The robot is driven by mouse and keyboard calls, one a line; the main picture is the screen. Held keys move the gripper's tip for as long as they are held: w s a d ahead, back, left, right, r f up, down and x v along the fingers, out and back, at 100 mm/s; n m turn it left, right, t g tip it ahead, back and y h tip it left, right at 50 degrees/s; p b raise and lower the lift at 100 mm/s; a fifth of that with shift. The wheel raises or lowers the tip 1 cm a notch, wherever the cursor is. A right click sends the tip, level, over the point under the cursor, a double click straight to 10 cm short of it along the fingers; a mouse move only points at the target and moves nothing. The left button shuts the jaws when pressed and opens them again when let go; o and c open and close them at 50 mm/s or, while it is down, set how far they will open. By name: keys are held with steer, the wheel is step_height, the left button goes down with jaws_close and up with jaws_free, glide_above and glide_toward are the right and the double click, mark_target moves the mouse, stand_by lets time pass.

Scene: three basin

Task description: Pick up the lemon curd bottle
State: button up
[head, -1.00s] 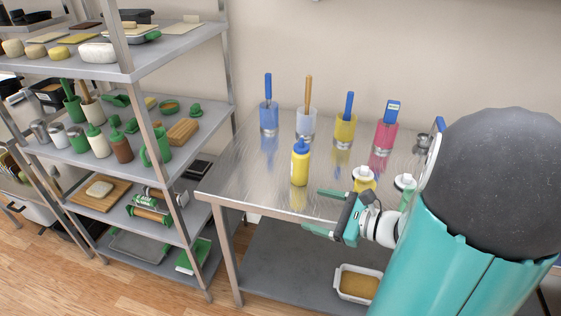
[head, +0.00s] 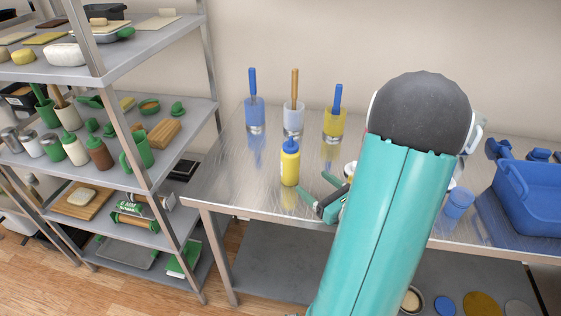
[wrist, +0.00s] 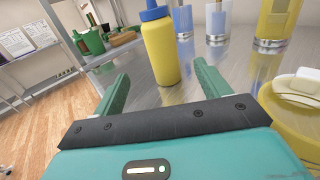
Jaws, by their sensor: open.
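The lemon curd bottle, yellow with a blue cap, stands upright on the metal table in the head view (head: 290,165). It also shows in the wrist view (wrist: 160,52), ahead of the fingers and toward the right finger. My gripper (head: 306,190) is open and empty, just right of the bottle and apart from it in the head view. In the wrist view its two green fingers (wrist: 160,85) point toward the bottle. My arm hides part of the gripper in the head view.
Clear, bluish and yellow cups (head: 293,120) holding tools stand along the back of the metal table (head: 225,180). A lidded yellow jar (wrist: 295,110) is close right of my gripper. A blue basin (head: 530,200) sits at right. A loaded shelf rack (head: 170,90) stands left.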

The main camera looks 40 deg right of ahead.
mark_target(295, 168)
steer(key=w, duration=1.3)
steer(key=shift+w+d, duration=0.3)
steer(key=shift+d, duration=0.1)
steer(key=shift+c, duration=0.5)
steer(key=shift+r, duration=0.1)
steer(key=c, duration=1.1)
